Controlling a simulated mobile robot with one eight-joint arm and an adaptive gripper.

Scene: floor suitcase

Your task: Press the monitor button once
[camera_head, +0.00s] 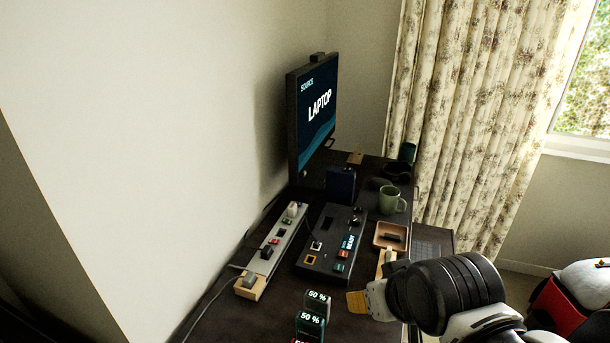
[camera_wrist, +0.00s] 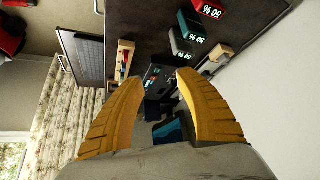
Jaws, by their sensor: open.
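The monitor (camera_head: 312,112) stands upright at the back of the dark desk, by the wall. Its screen reads "SOURCE LAPTOP". A black control panel (camera_head: 322,262) with several small coloured buttons and a "READY" display lies on the desk in front of it. I cannot tell which button is the monitor's. My gripper (camera_wrist: 159,76) has yellow fingers spread apart with nothing between them. In the head view its yellow fingertip (camera_head: 357,302) is at the desk's near right, apart from the panel. The wrist view also shows the panel (camera_wrist: 158,75), small and partly hidden, beyond the fingertips.
A power strip (camera_head: 272,247) with plugs lies left of the panel. Boxes reading "50 %" (camera_head: 311,324) stand at the near edge. A green mug (camera_head: 391,201) and a wooden tray (camera_head: 391,231) are on the right. A red and white bag (camera_head: 568,307) is off the desk.

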